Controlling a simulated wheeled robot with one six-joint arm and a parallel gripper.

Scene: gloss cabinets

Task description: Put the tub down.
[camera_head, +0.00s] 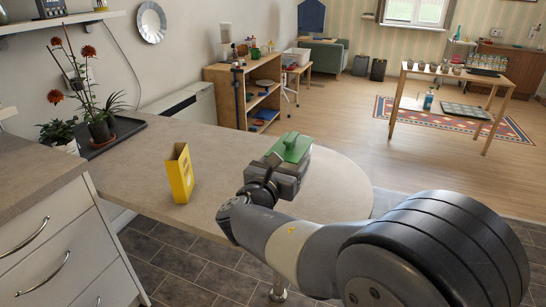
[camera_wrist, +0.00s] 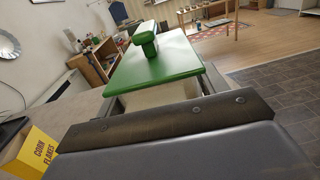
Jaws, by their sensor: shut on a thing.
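The tub has a green lid with a raised green handle (camera_head: 293,146), and it is over the rounded end of the counter (camera_head: 335,182). In the wrist view the green lid (camera_wrist: 160,68) fills the upper middle, and a strip of the pale tub body shows under it. My gripper (camera_head: 285,166) is shut on the tub. The gripper hides most of the body. I cannot tell whether the tub's bottom touches the counter or hangs above it.
A yellow corn flakes box (camera_head: 180,174) stands open-topped on the counter, left of my gripper. A dark tray (camera_head: 130,127) with potted flowers (camera_head: 98,128) is at the far left. The counter between the box and the tub is clear. The counter's rounded edge is close to my gripper.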

